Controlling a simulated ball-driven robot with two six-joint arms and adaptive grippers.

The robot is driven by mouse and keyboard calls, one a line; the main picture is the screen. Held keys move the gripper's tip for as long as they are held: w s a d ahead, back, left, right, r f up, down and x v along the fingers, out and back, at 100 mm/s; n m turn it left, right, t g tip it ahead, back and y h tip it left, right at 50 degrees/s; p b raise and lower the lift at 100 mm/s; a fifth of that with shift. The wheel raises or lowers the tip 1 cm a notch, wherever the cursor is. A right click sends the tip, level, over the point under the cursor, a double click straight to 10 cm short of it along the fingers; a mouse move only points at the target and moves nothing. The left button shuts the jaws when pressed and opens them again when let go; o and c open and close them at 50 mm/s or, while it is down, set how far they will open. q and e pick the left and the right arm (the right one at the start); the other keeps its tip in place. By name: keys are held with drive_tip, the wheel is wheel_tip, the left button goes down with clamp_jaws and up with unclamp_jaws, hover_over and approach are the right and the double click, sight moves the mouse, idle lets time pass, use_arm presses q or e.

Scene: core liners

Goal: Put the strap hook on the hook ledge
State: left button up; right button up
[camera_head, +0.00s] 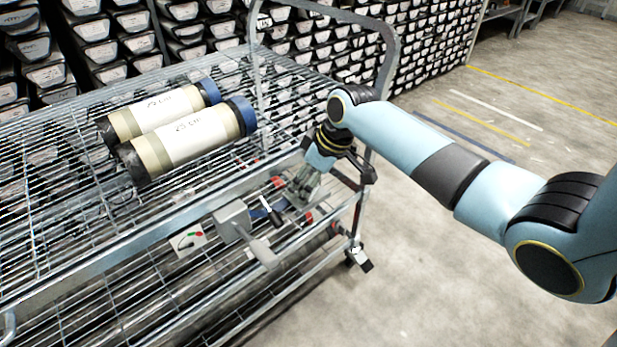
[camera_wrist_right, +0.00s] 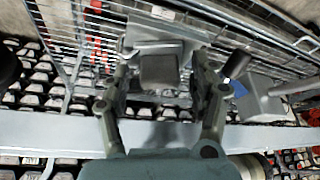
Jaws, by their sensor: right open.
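My right gripper (camera_head: 301,190) reaches down at the cart's front rail, near its right end. In the right wrist view my right gripper (camera_wrist_right: 161,78) is open, with its two fingers spread on either side of a grey metal block (camera_wrist_right: 160,68). I cannot tell whether the fingers touch it, nor whether this block is the strap hook or the hook ledge. A dark lever with a blue part (camera_head: 271,212) sits just left of the gripper; its black tip (camera_wrist_right: 237,63) shows right of the fingers in the wrist view. My left gripper is not in view.
A grey box with a round handle (camera_head: 231,219) is on the rail, left of the gripper. A card with red and green marks (camera_head: 188,241) hangs nearby. Two capped core tubes (camera_head: 195,138) lie on the wire shelf (camera_head: 60,220). Open floor (camera_head: 440,260) lies right.

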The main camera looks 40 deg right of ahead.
drive_tip(key=p+v, duration=0.2)
drive_tip(key=v, duration=1)
drive_tip(key=s+d+f+m+h, duration=0.1)
drive_tip(key=s+f, duration=0.4)
drive_tip(key=f, duration=0.4)
drive_tip(key=s+d+f+m+g, duration=0.15)
drive_tip(key=s+f, duration=0.25)
drive_tip(key=f, duration=0.4)
drive_tip(key=s+d+f+m+h, duration=0.1)
drive_tip(key=s+f+m, duration=0.1)
drive_tip(key=s+f, duration=0.5)
drive_tip(key=s+a+f, duration=0.1)
drive_tip(key=s+f, duration=0.4)
drive_tip(key=s, duration=0.4)
drive_tip(key=s+a+f+g, duration=0.1)
drive_tip(key=s+a+f, duration=0.1)
drive_tip(key=s+f, duration=0.3)
drive_tip(key=s+a+f, duration=0.2)
drive_tip(key=s+f, duration=0.3)
drive_tip(key=s, duration=0.7)
drive_tip(key=shift+s+a+h, duration=0.2)
drive_tip(key=shift+s+h, duration=0.1)
drive_tip(key=shift+h, duration=0.1)
drive_tip(key=shift+f, duration=0.1)
